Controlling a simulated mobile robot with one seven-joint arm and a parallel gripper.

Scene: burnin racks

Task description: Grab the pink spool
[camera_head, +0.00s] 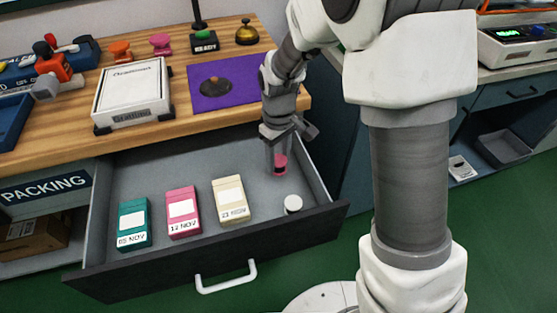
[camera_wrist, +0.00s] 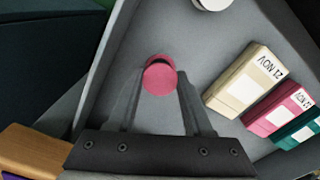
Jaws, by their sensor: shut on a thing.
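The pink spool (camera_wrist: 160,77) is between my gripper's fingertips (camera_wrist: 158,90) in the wrist view, with its round pink end showing. In the head view the pink spool (camera_head: 281,163) shows below my gripper (camera_head: 279,152), at the right back of the open drawer. My gripper is shut on it and points down into the drawer. I cannot tell whether the spool touches the drawer floor. The fingers hide part of its side.
The open grey drawer (camera_head: 156,168) also holds a teal box (camera_head: 133,223), a pink box (camera_head: 183,212), a cream box (camera_head: 231,201) and a white round item (camera_head: 293,204). Its right wall stands close to my gripper. The wooden counter (camera_head: 190,119) lies behind.

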